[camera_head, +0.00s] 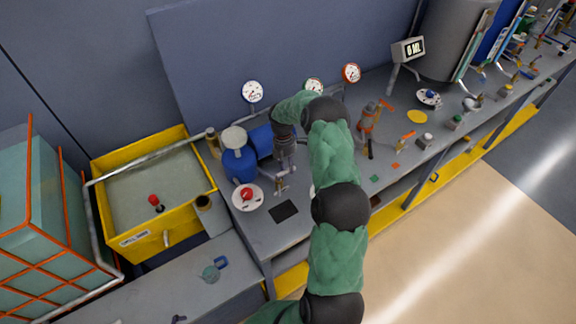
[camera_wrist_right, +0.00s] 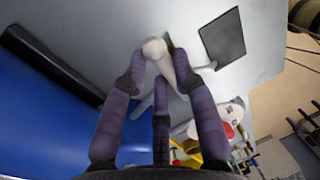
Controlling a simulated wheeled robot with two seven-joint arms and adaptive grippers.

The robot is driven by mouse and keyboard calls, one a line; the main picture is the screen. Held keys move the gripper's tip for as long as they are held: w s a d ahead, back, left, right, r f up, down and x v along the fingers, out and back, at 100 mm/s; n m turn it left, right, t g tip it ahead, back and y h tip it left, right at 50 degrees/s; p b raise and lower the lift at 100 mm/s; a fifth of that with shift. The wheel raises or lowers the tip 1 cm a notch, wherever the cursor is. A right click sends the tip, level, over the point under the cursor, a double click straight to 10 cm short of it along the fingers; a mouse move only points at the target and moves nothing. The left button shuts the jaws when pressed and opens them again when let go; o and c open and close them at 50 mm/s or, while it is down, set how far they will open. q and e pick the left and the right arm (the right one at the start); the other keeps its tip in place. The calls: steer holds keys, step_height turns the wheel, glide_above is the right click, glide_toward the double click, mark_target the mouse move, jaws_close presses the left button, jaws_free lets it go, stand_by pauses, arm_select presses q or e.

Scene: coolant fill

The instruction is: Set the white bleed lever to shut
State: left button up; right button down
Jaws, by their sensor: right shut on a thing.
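The white bleed lever (camera_wrist_right: 155,48) has a round white end and shows between my right gripper's fingers in the right wrist view. My right gripper (camera_wrist_right: 158,72) is shut on it, with a purple finger on each side and a third finger below. In the head view my right gripper (camera_head: 285,152) points down at the bench, just right of the blue pump. Small metal fittings (camera_head: 281,184) show below its fingers. The lever is too small and covered there for me to tell its angle. My left gripper is not in view.
Left of the gripper stand a blue pump (camera_head: 239,163) and a red button (camera_head: 247,194) on a white disc. A black pad (camera_head: 284,210) lies in front. A yellow-rimmed tank (camera_head: 122,163) is at left. Gauges (camera_head: 252,92) stand behind. My green-sleeved arm covers the middle bench.

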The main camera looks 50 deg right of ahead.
steer(key=c, duration=1)
jaws_free()
steer(key=r, duration=0.4)
steer(key=w+r, duration=0.1)
steer(key=r, duration=0.3)
steer(key=w+r, duration=0.1)
steer(key=r, duration=0.2)
steer(key=shift+w+d+r, duration=0.2)
steer(key=shift+d+r, duration=0.1)
steer(key=shift+r, duration=0.1)
